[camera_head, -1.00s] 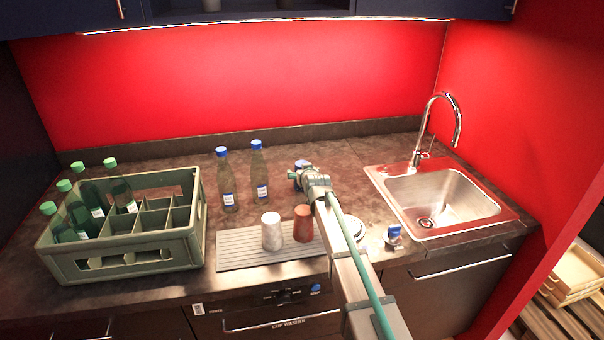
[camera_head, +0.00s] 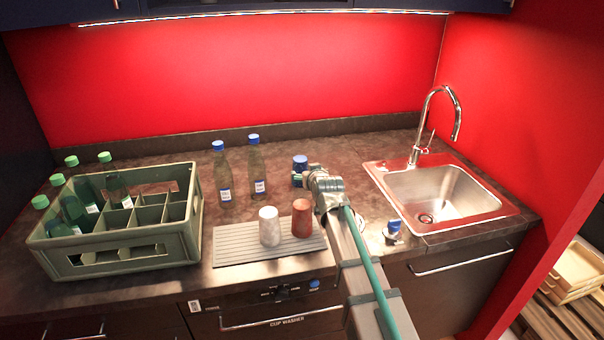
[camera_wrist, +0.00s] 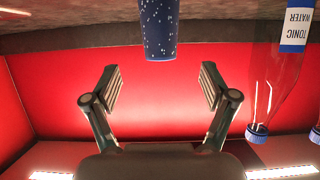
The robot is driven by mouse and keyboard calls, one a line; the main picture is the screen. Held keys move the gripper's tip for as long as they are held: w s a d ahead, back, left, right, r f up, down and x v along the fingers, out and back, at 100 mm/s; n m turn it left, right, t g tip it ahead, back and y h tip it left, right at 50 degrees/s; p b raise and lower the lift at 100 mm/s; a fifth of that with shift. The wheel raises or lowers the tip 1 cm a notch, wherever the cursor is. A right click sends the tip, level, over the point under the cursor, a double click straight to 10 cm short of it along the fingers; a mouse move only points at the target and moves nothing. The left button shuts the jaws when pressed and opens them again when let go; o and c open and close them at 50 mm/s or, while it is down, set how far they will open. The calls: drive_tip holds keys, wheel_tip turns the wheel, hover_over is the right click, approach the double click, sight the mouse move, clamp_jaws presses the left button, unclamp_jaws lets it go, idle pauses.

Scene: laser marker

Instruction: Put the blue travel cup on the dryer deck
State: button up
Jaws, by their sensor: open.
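The blue travel cup (camera_head: 300,162) stands on the counter at the back, right of two clear bottles. In the wrist view, which is upside down, the speckled blue cup (camera_wrist: 160,28) hangs from the top edge, lined up with the gap between the fingers. My gripper (camera_head: 300,178) is at the near side of the cup, open; its spread empty fingers show in the wrist view (camera_wrist: 160,82). The cup's lower part is hidden behind my gripper in the head view. The dryer deck (camera_head: 235,250) is a grey ribbed panel at the counter front, bearing two cups.
A white cup (camera_head: 269,228) and a reddish-brown cup (camera_head: 302,218) stand on the deck's right part; its left part is bare. A green crate (camera_head: 130,258) with bottles is at left. Two bottles (camera_head: 224,180) (camera_head: 257,172) stand behind the deck. A sink (camera_head: 440,195) is at right.

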sight(300, 159)
drive_tip(key=shift+t, duration=0.5)
drive_tip(key=w+p, duration=0.2)
drive_tip(key=w+a+p, duration=0.1)
drive_tip(key=w+p, duration=0.1)
drive_tip(key=w+a+p, duration=0.1)
drive_tip(key=w+p, duration=0.1)
drive_tip(key=shift+a+r, duration=0.15)
drive_tip(key=shift+r, duration=0.1)
drive_tip(key=shift+w+a+p, duration=0.1)
drive_tip(key=shift+w+p, duration=0.5)
drive_tip(key=shift+p, duration=0.1)
drive_tip(key=p+x, duration=0.1)
drive_tip(key=x, duration=0.2)
drive_tip(key=shift+w+f+p, duration=0.15)
drive_tip(key=shift+w+p, duration=0.1)
drive_tip(key=shift+p, duration=0.15)
drive_tip(key=shift+w+f, duration=0.2)
clamp_jaws()
